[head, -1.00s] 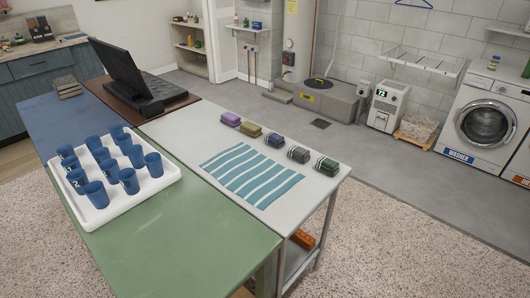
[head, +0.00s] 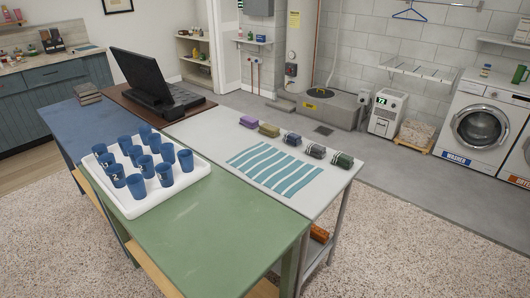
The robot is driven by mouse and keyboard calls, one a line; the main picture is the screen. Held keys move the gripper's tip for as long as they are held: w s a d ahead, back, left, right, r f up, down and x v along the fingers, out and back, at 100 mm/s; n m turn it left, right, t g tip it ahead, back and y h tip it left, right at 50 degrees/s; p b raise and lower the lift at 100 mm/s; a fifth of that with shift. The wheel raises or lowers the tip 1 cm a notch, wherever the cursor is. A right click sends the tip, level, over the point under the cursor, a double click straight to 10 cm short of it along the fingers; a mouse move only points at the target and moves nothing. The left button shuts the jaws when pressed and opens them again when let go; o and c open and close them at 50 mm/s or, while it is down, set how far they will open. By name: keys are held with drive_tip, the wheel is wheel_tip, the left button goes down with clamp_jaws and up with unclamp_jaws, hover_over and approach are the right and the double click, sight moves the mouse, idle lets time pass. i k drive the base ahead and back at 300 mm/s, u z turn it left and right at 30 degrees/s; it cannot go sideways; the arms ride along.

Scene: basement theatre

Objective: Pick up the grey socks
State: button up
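The grey socks (head: 315,151) are a small folded bundle with light stripes, lying on the white table (head: 207,127). They are fourth from the left in a row of folded bundles. Dark blue socks (head: 291,138) lie to their left and dark green socks (head: 342,160) to their right, with small gaps between. Olive socks (head: 269,130) and purple socks (head: 248,122) lie further left. My gripper is not in view.
A teal-and-white striped cloth (head: 274,169) lies in front of the socks. A white tray of blue cups (head: 205,165) stands on the green table (head: 215,222). A dark laptop-like device (head: 150,75) stands behind. Speckled carpet surrounds the tables; grey floor behind is mostly clear.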

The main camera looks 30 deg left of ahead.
sight(316, 150)
drive_tip(key=u, duration=0.1)
drive_tip(key=i, duration=1.65)
drive_tip(key=u, duration=3.05)
